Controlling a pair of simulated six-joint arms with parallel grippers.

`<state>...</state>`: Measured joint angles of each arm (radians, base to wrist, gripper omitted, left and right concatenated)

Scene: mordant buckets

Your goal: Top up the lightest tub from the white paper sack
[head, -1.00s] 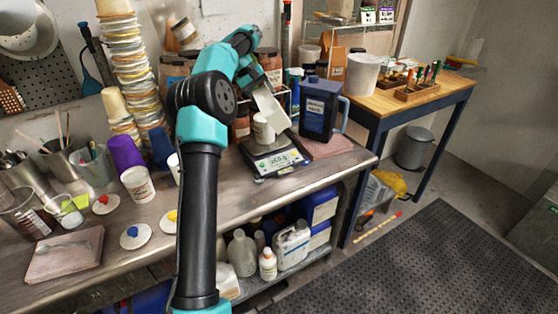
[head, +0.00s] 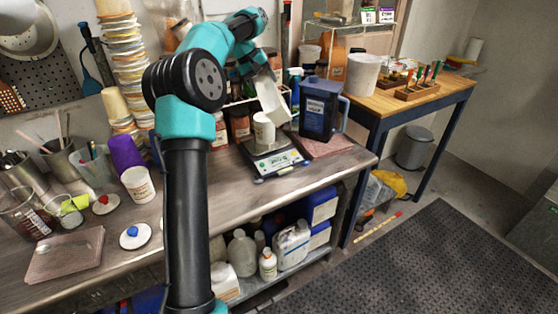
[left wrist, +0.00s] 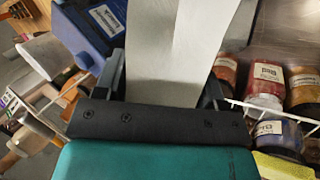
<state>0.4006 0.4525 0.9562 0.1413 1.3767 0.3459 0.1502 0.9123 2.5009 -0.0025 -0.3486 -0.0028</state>
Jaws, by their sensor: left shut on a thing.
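The white paper sack (head: 273,101) is held tilted in my left gripper (head: 262,76), just above and behind a white tub (head: 264,132). That tub stands upright on the scale (head: 274,160). In the left wrist view the sack (left wrist: 180,50) fills the space between the fingers of my left gripper (left wrist: 165,95), which is shut on it. I cannot read the scale's display or see whether anything flows from the sack. My right gripper is not in view.
A dark blue jug (head: 318,108) stands right of the scale, close to the sack. Jars (head: 240,125) stand behind the scale. Lids with a red knob (head: 105,204) and a blue knob (head: 134,235) lie at left. The bench front right of my arm is clear.

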